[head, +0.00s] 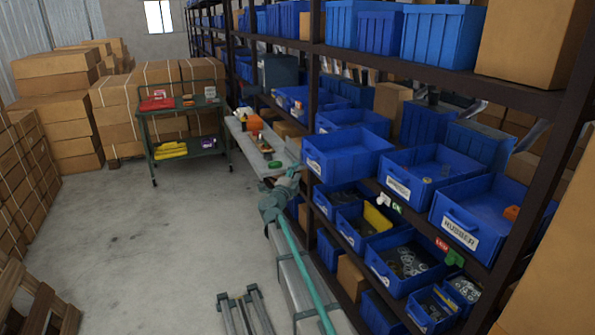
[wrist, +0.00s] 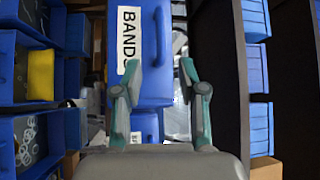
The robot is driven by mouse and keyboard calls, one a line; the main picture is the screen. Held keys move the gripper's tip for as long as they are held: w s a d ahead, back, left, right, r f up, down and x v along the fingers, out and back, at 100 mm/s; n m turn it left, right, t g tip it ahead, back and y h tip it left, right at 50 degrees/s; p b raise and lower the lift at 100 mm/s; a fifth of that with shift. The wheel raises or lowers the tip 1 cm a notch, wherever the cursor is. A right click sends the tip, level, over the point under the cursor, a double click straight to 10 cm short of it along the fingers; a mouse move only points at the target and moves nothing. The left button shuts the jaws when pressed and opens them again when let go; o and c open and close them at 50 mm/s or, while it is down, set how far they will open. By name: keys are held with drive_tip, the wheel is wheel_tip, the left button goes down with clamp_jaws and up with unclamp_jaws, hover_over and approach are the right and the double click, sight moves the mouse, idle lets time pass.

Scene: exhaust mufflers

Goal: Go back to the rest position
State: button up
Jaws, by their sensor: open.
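My gripper (wrist: 160,72) is open in the wrist view, with its two fingers apart and nothing between them. A blue bin (wrist: 155,50) with a white "BANDS" label (wrist: 129,38) shows just beyond the fingertips. I cannot tell how far off it is. In the head view my arm reaches forward along the shelf front, and its hand end (head: 289,183) is beside the shelving at about the lower bins. The fingers are too small there to make out.
Dark shelving (head: 312,90) with many blue bins, one labelled "RUBBER" (head: 460,233), runs along the right. A narrow bench (head: 262,142) stands beyond my arm. A green cart (head: 185,138) stands farther back. Cardboard boxes (head: 58,85) line the left. The floor (head: 150,235) between is clear.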

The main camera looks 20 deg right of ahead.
idle(0.3)
drive_tip(key=a+f+n+t+y, duration=0.2)
drive_tip(key=a+f+n+y, duration=0.8)
drive_tip(key=a+n+y, duration=0.3)
drive_tip(key=s+a+f+n+g+y, duration=0.2)
drive_tip(key=s+a+f+n+g, duration=0.15)
drive_tip(key=s+f, duration=0.65)
drive_tip(key=s+a+f+n+g+y, duration=0.1)
drive_tip(key=s+a+f+n+g, duration=0.35)
drive_tip(key=f, duration=0.85)
drive_tip(key=s+f+g, duration=0.3)
drive_tip(key=s+f, duration=0.2)
drive_tip(key=s, duration=0.4)
drive_tip(key=s+f+n+g, duration=0.1)
drive_tip(key=s+f+g, duration=0.1)
drive_tip(key=s+f, duration=0.45)
drive_tip(key=s+f+g, duration=0.3)
drive_tip(key=s+f, duration=0.1)
drive_tip(key=s, duration=0.6)
drive_tip(key=s+d+f+g+h, duration=0.1)
drive_tip(key=s+f+g, duration=0.1)
drive_tip(key=s, duration=0.9)
drive_tip(key=s+d+f+n+g+h, duration=0.1)
drive_tip(key=s+d+f+g, duration=0.1)
drive_tip(key=s, duration=0.9)
drive_tip(key=s+d+f+n+g+h, duration=0.1)
drive_tip(key=s+f+g, duration=0.1)
drive_tip(key=s, duration=1)
drive_tip(key=shift+d+f+g, duration=0.2)
drive_tip(key=shift+g, duration=0.7)
